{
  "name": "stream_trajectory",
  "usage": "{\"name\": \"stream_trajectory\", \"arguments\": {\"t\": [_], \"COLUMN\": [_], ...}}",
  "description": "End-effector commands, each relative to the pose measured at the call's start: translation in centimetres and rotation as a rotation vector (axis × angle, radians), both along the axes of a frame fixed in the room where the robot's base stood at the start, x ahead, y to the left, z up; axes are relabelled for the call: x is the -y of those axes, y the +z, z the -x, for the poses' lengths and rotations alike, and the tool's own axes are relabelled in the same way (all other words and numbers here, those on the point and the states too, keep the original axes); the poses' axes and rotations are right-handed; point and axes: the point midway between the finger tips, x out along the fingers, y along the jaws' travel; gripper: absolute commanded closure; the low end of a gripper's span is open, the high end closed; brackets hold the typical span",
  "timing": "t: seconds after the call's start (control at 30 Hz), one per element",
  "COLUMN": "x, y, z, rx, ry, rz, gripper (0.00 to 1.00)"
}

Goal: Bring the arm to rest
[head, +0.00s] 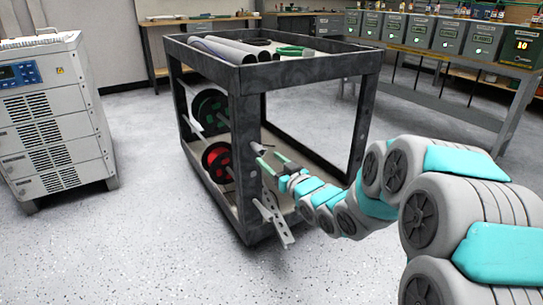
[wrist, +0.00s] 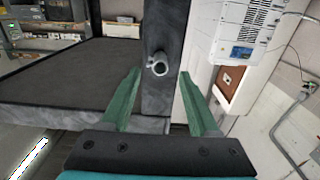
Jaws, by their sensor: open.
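My arm reaches in from the right in the head view, in grey and teal segments, out to the front corner post of a dark cart (head: 246,150). My gripper (head: 270,160) is beside that post at mid-height. In the wrist view my gripper (wrist: 158,80) has its two green fingers spread apart, with nothing held between them. Past the fingertips, a round metal peg end (wrist: 158,64) sticks out from the dark post (wrist: 157,100). I cannot tell the exact gap between fingers and peg.
A white cabinet (head: 55,120) stands left of the cart. Pipes (head: 222,50) lie on the cart top, and green and red reels (head: 216,160) hang inside. A metal bracket (head: 275,218) juts from the cart's lower front. The front-left floor is clear.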

Motion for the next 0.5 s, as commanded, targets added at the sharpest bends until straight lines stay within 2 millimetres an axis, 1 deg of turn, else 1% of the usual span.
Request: {"name": "stream_trajectory", "arguments": {"t": [0.13,0.17,0.27,0.37,0.47,0.5], "x": [1.2,1.7,4.1,7.1,10.1,11.2], "y": [0.2,0.1,-0.2,-0.9,-1.5,-1.6], "z": [0.2,0.3,1.2,2.9,5.5,6.7], "rx": [-0.047,-0.069,-0.165,-0.289,-0.42,-0.473], "ry": [-0.036,-0.051,-0.117,-0.193,-0.265,-0.292], "rz": [0.05,0.071,0.152,0.237,0.311,0.336], "gripper": [0.39,0.39,0.39,0.39,0.39,0.39]}}
